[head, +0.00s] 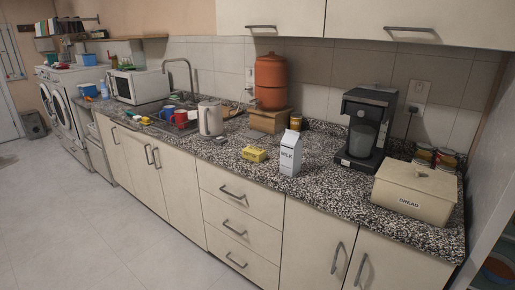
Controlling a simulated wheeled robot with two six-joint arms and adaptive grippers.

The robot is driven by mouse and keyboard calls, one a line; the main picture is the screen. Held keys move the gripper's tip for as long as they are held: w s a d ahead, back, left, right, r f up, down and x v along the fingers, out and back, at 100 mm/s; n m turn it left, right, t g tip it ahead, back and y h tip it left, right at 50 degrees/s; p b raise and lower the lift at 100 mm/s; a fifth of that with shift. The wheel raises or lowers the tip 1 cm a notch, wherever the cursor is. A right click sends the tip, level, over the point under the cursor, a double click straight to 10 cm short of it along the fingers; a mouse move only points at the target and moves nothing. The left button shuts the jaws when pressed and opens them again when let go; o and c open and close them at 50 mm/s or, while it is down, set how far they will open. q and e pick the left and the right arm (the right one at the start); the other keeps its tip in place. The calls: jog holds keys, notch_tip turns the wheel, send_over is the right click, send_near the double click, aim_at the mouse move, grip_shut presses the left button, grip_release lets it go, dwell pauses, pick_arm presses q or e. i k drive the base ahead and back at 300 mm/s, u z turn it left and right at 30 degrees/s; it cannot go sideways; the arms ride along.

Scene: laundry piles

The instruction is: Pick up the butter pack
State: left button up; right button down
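A small yellow pack (253,154), which looks like the butter pack, lies flat on the speckled granite counter (225,157). It is just left of the white milk carton (290,155), with a small gap between them. Its top and front faces show and nothing covers it. Neither of my grippers is in the head view.
Behind it an orange clay dispenser (271,80) stands on a wooden box (269,121). A kettle (210,118) and sink with cups stand left; a coffee maker (367,129) and bread box (414,190) stand right. Drawers (241,215) are below. The floor (100,235) is clear.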

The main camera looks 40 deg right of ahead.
aim_at(254, 153)
jog(key=z, duration=0.45)
jog(key=i, duration=0.85)
jog(key=z, duration=1.55)
jog(key=i, duration=0.65)
jog(key=z, duration=0.65)
